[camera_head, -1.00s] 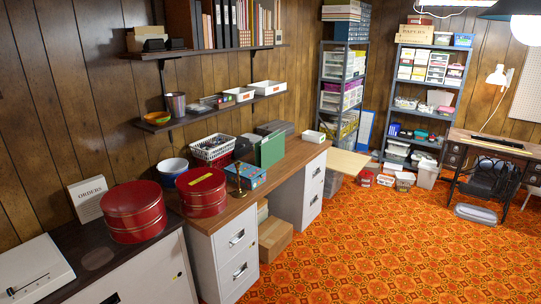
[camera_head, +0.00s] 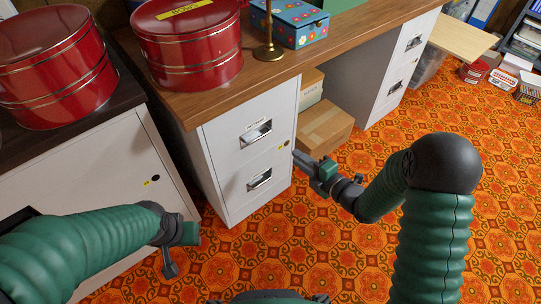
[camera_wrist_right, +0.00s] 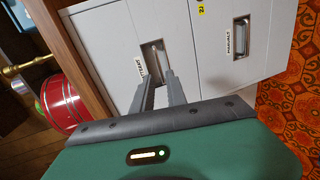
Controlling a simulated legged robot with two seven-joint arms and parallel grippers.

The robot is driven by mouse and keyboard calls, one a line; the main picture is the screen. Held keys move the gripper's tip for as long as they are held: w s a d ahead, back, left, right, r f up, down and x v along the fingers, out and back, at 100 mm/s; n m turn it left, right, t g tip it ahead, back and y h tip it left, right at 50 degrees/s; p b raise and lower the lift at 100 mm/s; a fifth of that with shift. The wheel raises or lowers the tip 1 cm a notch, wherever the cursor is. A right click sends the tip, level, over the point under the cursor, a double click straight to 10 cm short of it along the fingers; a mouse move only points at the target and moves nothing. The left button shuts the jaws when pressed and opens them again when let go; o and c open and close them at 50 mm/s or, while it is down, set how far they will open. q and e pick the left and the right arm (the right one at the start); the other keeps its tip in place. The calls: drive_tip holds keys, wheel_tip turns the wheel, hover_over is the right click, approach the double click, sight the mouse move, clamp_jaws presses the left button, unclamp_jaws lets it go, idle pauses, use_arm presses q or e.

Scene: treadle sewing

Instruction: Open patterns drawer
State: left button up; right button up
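A white two-drawer cabinet (camera_head: 209,172) stands under the wooden desk top. Its upper drawer handle (camera_head: 257,133) and lower drawer handle (camera_head: 259,179) show, and both drawers are shut. In the right wrist view the drawer nearer the desk top has a handle (camera_wrist_right: 155,60) with a partly hidden label that seems to begin "PATT". The other drawer's label (camera_wrist_right: 236,37) looks like "MANUAL". My right gripper (camera_head: 302,160) is in front of the cabinet near its right edge. In the wrist view its fingers (camera_wrist_right: 157,83) are apart and point at the upper handle, empty. My left gripper (camera_head: 172,262) hangs low at left; its fingers are unclear.
Red tins (camera_head: 190,45) and a flowered blue box (camera_head: 290,22) stand on the tops above. A cardboard box (camera_head: 325,130) sits under the desk beside the cabinet. A second white cabinet (camera_head: 402,70) stands farther right. The patterned orange floor (camera_head: 330,245) in front is open.

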sight(264, 135)
drive_tip(key=shift+n, duration=0.3)
drive_tip(key=b+x, duration=0.2)
drive_tip(key=x, duration=0.3)
drive_tip(key=b+x, duration=0.2)
drive_tip(key=x, duration=0.4)
drive_tip(key=b+x, duration=0.2)
drive_tip(key=x, duration=0.4)
drive_tip(key=shift+a+r, duration=0.35)
drive_tip(key=shift+a, duration=0.1)
clamp_jaws()
drive_tip(key=shift+s+d+f, duration=0.1)
drive_tip(key=shift+f, duration=0.05)
